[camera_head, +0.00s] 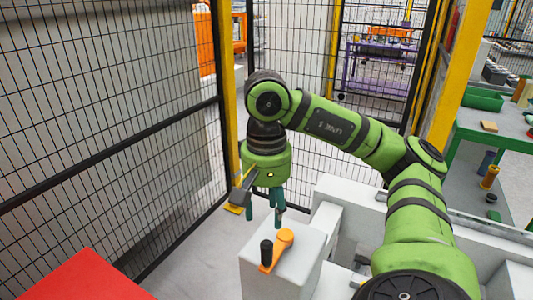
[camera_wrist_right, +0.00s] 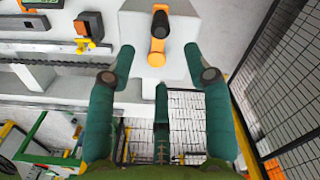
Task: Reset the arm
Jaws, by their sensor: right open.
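My right arm (camera_head: 340,130), green with black joints, reaches in from the right and bends down at its wrist. My right gripper (camera_head: 264,214) has teal fingers, spread open and empty, pointing down above and behind a white block. On the block's top is an orange lever (camera_head: 282,242) with a black knob (camera_head: 266,250) beside it. In the right wrist view, the orange lever (camera_wrist_right: 157,52) and black knob (camera_wrist_right: 160,20) lie beyond the open fingertips (camera_wrist_right: 158,66), with no contact visible. My left gripper is not in view.
The white block (camera_head: 285,278) joins grey-white machinery at right. A black mesh fence (camera_head: 110,110) with a yellow post (camera_head: 228,80) stands close at left. A red surface (camera_head: 80,280) is at front left. A green bench (camera_head: 490,125) holds parts at right.

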